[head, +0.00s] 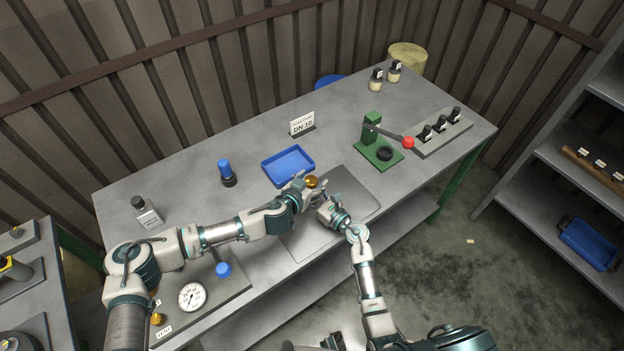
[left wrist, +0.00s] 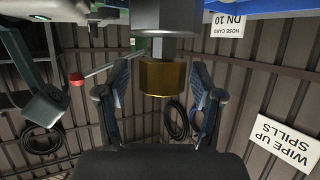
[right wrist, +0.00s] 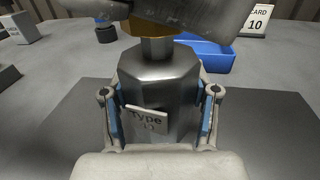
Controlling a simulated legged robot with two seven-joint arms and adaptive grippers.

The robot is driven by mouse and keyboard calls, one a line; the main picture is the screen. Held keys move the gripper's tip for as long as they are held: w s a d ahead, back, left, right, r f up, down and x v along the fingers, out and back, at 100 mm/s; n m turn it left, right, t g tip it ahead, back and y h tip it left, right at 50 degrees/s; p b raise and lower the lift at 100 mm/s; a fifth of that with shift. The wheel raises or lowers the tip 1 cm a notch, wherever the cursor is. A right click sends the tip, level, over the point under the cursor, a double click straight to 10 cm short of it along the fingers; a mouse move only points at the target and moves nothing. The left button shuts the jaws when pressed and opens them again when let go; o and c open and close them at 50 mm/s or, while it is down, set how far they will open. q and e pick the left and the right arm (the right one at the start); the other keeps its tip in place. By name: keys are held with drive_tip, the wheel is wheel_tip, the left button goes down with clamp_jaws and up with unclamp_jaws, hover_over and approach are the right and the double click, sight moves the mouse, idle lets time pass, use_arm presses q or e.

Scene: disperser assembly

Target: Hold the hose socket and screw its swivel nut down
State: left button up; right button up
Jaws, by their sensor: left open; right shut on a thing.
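The hose socket (right wrist: 160,75) is a grey metal hexagonal body with a "Type" label, upright in the right wrist view. My right gripper (right wrist: 160,100) is shut on it, one finger on each side. The brass swivel nut (left wrist: 170,78) sits at the socket's top end; it also shows in the head view (head: 312,181). My left gripper (left wrist: 160,72) is open, with its fingers apart on both sides of the nut and visible gaps. In the left wrist view the scene is upside down. In the head view the grippers hide most of the socket.
The socket is over a grey mat (head: 352,190). A blue tray (head: 288,166) lies just behind. A green press with a red-knobbed lever (head: 380,150) stands to the right, beside a rack of black parts (head: 442,133). A DN 10 card (head: 302,123) stands at the back.

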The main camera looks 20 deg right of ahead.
use_arm(q)
drive_tip(key=shift+w+d, duration=0.1)
drive_tip(key=c, duration=1.2)
